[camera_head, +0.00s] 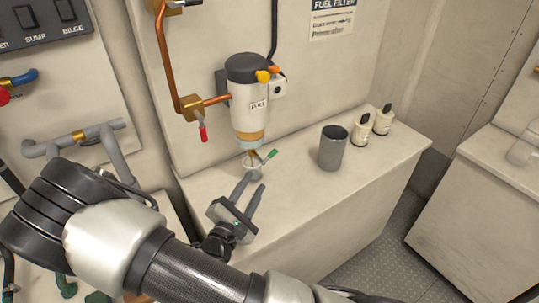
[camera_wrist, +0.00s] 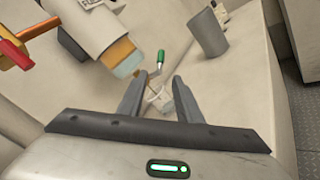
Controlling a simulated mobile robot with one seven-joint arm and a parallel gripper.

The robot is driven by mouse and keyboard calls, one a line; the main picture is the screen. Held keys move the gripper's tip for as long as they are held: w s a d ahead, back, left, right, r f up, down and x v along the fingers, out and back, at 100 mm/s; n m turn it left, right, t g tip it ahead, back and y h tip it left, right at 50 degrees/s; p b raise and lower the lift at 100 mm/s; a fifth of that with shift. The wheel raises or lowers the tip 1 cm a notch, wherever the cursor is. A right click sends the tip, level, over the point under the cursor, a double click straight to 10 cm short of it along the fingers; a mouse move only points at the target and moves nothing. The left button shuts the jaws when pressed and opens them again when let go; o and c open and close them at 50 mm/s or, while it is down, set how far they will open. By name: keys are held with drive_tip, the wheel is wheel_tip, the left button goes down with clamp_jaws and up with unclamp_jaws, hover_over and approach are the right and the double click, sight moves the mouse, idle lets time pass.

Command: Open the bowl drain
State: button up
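The fuel filter (camera_head: 249,92) is mounted on the wall, with a dark top, a white body labelled FUEL and a clear bowl (camera_head: 249,139) with amber fluid at its bottom. A small drain with a green-tipped lever (camera_head: 268,157) sits under the bowl. The green lever also shows in the wrist view (camera_wrist: 160,57). My gripper (camera_head: 254,180) is open just below and in front of the drain. In the wrist view its two fingers (camera_wrist: 155,90) stand apart, with a small clear cup (camera_wrist: 160,97) seen between and beyond them. I cannot tell whether they touch it.
A grey metal cup (camera_head: 332,148) and two small white bottles (camera_head: 372,128) stand on the bench right of the filter. A red-handled valve (camera_head: 203,131) on copper pipe is at the filter's left. The bench front (camera_head: 300,235) is clear.

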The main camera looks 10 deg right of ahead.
sight(269, 159)
drive_tip(key=x, duration=1.3)
drive_tip(key=shift+d+p, duration=0.2)
drive_tip(key=shift+p, duration=0.2)
